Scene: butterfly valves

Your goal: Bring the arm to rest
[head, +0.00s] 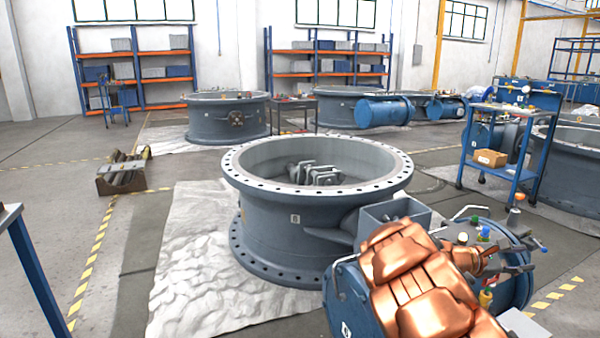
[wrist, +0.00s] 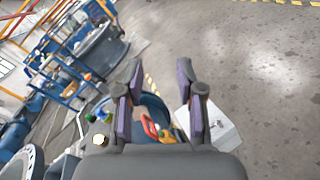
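My gripper (wrist: 159,72) shows in the wrist view with its two dark fingers apart. I see nothing held between them. Red and yellow-orange fittings (wrist: 155,130) show beyond and below the gap, apart from the fingers as far as I can tell. In the head view, my copper-coloured arm reaches over the blue cylindrical actuator (head: 346,300) at the lower right. The fingers cannot be made out clearly there.
A large grey valve body (head: 285,232) stands on a white sheet (head: 185,262) left of my arm. A blue trolley (head: 499,172) with a cardboard box (head: 490,157) stands at the right. A blue-edged table (head: 35,270) is at the left edge.

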